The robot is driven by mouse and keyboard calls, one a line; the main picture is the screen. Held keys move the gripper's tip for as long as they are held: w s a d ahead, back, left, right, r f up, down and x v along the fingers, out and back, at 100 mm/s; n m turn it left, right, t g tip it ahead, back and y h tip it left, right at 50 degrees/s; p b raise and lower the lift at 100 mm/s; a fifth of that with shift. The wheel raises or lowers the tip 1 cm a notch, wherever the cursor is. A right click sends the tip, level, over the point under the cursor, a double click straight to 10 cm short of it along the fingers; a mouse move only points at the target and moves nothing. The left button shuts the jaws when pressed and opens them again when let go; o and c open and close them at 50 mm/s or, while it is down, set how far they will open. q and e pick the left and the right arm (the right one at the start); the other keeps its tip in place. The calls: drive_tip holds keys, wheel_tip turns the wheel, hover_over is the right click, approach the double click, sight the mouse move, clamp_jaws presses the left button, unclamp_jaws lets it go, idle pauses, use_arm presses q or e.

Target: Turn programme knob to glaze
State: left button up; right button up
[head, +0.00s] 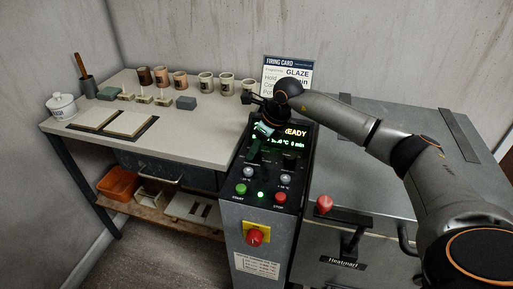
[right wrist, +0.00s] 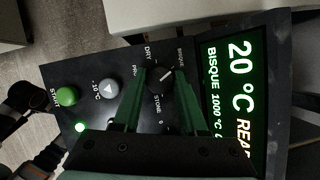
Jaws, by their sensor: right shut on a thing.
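The black programme knob (right wrist: 162,79) sits on the kiln's control panel (right wrist: 70,75) in the right wrist view, with a white pointer line towards the BISQUE label. DRY and STONE labels also show around it; a GLAZE label is not legible. My right gripper (right wrist: 157,95) has its two green fingers on either side of the knob, shut on it. In the head view the right gripper (head: 257,148) reaches down to the panel and hides the knob. The display (right wrist: 228,95) reads 20 °C and BISQUE 1000 °C. My left gripper is not in view.
The firing card (head: 287,77) behind the panel reads GLAZE. Green start (head: 241,189) and red stop (head: 279,197) buttons sit below the knobs. A red-and-yellow switch (head: 256,235) is on the front. Cups and blocks stand on the left table (head: 195,135). The kiln lid (head: 350,185) is right.

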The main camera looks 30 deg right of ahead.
clamp_jaws()
drive_tip(key=m+h+p, duration=0.1)
drive_tip(key=m, duration=0.2)
drive_tip(key=shift+a, duration=0.1)
drive_tip(key=m+h, duration=0.1)
drive_tip(key=m, duration=0.2)
drive_tip(key=shift+m, duration=0.4)
drive_tip(key=m+h, duration=0.2)
drive_tip(key=m, duration=0.2)
drive_tip(key=shift+a, duration=0.1)
drive_tip(key=shift+m, duration=0.4)
